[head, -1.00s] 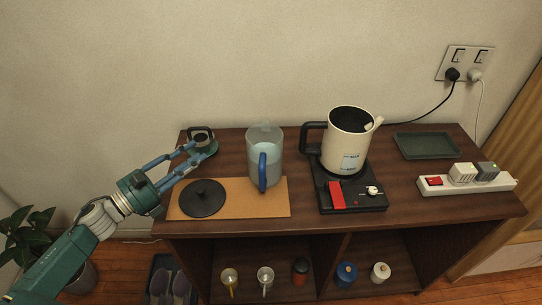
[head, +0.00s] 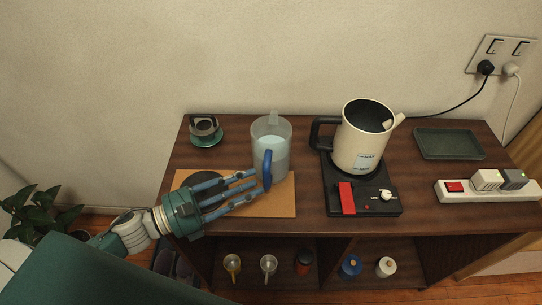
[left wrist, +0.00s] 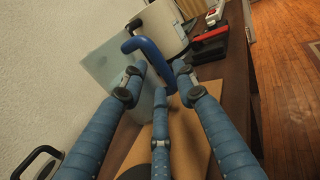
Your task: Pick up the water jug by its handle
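The water jug (head: 280,145) is translucent, with water in it, and stands upright on the brown mat (head: 280,207). Its blue handle (head: 267,170) faces the front of the cabinet; in the left wrist view the handle (left wrist: 152,52) shows just beyond my fingertips. My left gripper (head: 254,186) has several blue fingers, spread apart, with their tips close to the handle. In the left wrist view the left gripper (left wrist: 160,76) is open and holds nothing. Whether any finger touches the handle I cannot tell. My right gripper is not in view.
A cream kettle (head: 359,143) stands on a black base (head: 366,205) right of the jug. A black lid (head: 203,180) lies partly under my fingers. A power strip (head: 470,188) and green tray (head: 449,143) are right.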

